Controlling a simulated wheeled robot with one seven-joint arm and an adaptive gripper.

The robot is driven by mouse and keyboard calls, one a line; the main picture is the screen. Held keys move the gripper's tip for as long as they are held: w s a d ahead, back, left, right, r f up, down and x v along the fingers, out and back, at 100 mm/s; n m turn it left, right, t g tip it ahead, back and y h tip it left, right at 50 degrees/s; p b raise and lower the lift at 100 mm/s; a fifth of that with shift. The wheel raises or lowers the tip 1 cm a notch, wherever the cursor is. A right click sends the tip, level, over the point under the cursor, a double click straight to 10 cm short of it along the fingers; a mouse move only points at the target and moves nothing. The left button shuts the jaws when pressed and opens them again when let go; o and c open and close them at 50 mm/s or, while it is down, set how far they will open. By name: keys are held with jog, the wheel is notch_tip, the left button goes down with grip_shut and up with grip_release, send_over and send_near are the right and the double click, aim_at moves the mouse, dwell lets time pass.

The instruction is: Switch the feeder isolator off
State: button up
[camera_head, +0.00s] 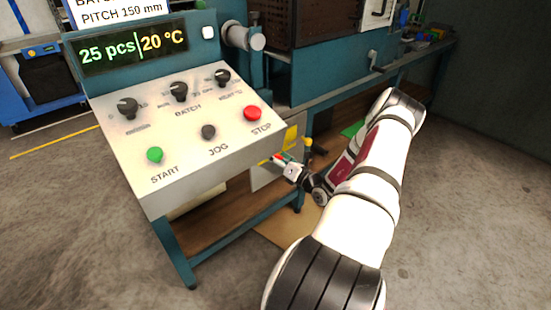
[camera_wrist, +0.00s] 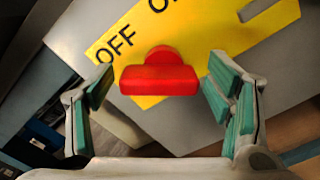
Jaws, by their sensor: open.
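The feeder isolator is a red rotary handle (camera_wrist: 160,80) on a yellow plate (camera_wrist: 205,58) in the wrist view. The word OFF shows at the plate's upper left, and a second label at the top edge is partly cut off. The handle's bar lies level across the picture; which label it is set to I cannot tell. My gripper (camera_wrist: 160,88) is open, one finger on each side of the handle, with visible gaps to both. In the head view the yellow plate (camera_head: 291,138) is partly hidden behind my gripper (camera_head: 284,163).
A sloped control panel (camera_head: 185,135) with knobs, a green START button (camera_head: 155,155) and a red STOP button (camera_head: 252,113) stands left of my arm. A teal workbench (camera_head: 340,88) stands behind. Bare floor is clear at the right.

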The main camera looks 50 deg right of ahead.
jog(key=shift+w, duration=0.15)
jog(key=shift+c, duration=0.3)
jog(key=c, duration=1.1)
jog(key=shift+n, duration=0.3)
jog(key=n, duration=0.3)
jog(key=shift+f+n+p, duration=0.1)
jog(key=shift+n+p, duration=0.2)
jog(key=shift+n, duration=1.6)
